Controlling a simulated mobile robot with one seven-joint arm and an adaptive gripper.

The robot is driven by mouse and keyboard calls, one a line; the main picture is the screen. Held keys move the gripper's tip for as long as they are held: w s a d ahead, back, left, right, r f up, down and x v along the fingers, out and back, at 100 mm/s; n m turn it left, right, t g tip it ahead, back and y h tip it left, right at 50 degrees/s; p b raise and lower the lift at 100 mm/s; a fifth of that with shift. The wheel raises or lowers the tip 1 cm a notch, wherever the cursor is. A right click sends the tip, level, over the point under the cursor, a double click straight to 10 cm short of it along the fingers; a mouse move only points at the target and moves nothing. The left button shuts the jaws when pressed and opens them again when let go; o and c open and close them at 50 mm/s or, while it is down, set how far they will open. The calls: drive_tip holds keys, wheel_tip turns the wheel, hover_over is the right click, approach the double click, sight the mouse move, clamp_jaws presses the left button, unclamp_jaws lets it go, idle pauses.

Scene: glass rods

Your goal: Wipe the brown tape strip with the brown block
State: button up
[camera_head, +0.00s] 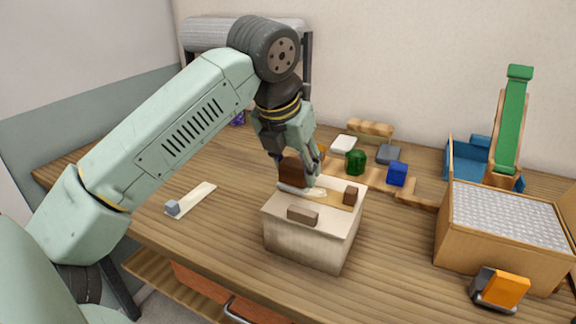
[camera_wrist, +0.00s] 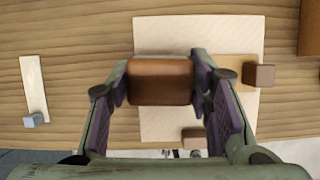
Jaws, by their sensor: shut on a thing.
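My gripper (camera_head: 303,176) is shut on a brown block (camera_head: 292,171), which also shows between the fingers in the wrist view (camera_wrist: 160,82). The block is over the top of a pale wooden box (camera_head: 300,247); I cannot tell whether it touches the top. A tan-brown tape strip (camera_head: 336,197) lies across the box top, partly hidden by my gripper. In the wrist view the strip (camera_wrist: 234,70) shows right of the held block. A small dark brown block (camera_head: 351,195) sits at its right end. Another brown block (camera_head: 303,214) is at the box's front edge.
A pale strip (camera_head: 196,199) with a grey cube (camera_head: 172,208) lies on the table to the left. A green object (camera_head: 355,162) and a blue cube (camera_head: 397,173) stand behind the box. A bin with a grey top (camera_head: 510,217) stands right. Table between box and bin is clear.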

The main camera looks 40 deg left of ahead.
drive_tip(key=shift+w+d+b, duration=0.3)
drive_tip(key=shift+d+b, duration=0.15)
drive_tip(key=shift+d, duration=0.75)
drive_tip(key=shift+w+d+b, duration=0.25)
drive_tip(key=shift+d+b, duration=0.2)
drive_tip(key=shift+d, duration=0.7)
drive_tip(key=shift+w+d+b, duration=0.3)
drive_tip(key=shift+d+b, duration=0.15)
drive_tip(key=shift+d, duration=0.75)
drive_tip(key=shift+f, duration=0.1)
drive_tip(key=shift+a, duration=0.1)
drive_tip(key=shift+s+a, duration=0.25)
drive_tip(key=shift+a, duration=0.7)
drive_tip(key=shift+s+a, duration=0.2)
drive_tip(key=shift+a, duration=0.75)
drive_tip(key=shift+s+a, duration=0.25)
drive_tip(key=shift+a, duration=0.7)
drive_tip(key=shift+s+a, duration=0.2)
drive_tip(key=shift+a, duration=0.55)
drive_tip(key=shift+s+a, duration=0.2)
drive_tip(key=shift+a, duration=0.55)
drive_tip(key=shift+r+p, duration=2.2)
drive_tip(key=shift+r, duration=0.85)
